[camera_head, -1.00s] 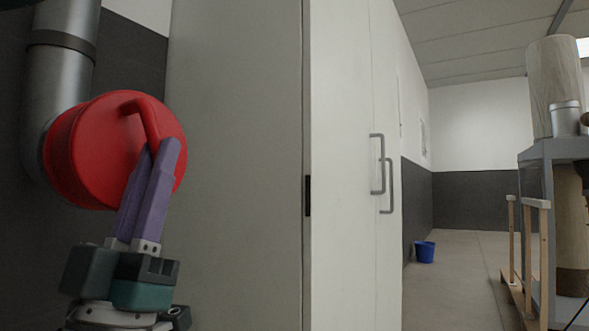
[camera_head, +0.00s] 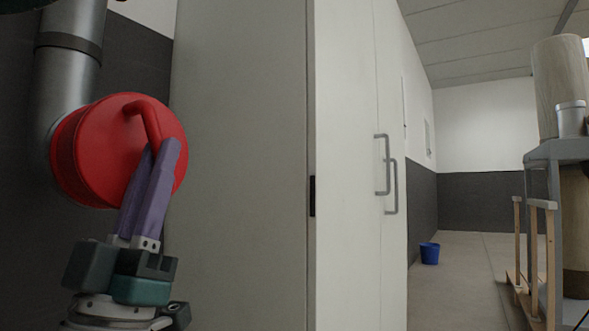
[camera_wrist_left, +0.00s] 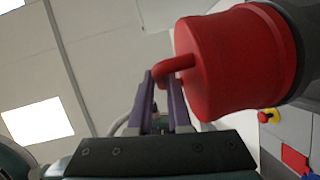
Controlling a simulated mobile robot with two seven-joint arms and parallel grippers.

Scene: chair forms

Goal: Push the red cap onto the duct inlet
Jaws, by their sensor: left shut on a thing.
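The red cap (camera_head: 125,150) is a round lid with a bent red handle, at the left of the head view. It sits at the open end of the grey metal duct (camera_head: 68,80), its rim against the pipe. The wrist view also shows the red cap (camera_wrist_left: 240,62) meeting the grey duct (camera_wrist_left: 303,40). I cannot tell how deeply it is seated. My left gripper (camera_head: 159,150) has purple fingers shut on the cap's handle, in front of the cap. The duct's mouth is hidden behind the cap. My right gripper is not in view.
A tall pale cabinet (camera_head: 240,170) with grey handles stands close to the right of the cap. A blue bucket (camera_head: 429,253) is on the floor farther back. A grey stand (camera_head: 556,155) with wooden rails is at the far right. Open floor lies between.

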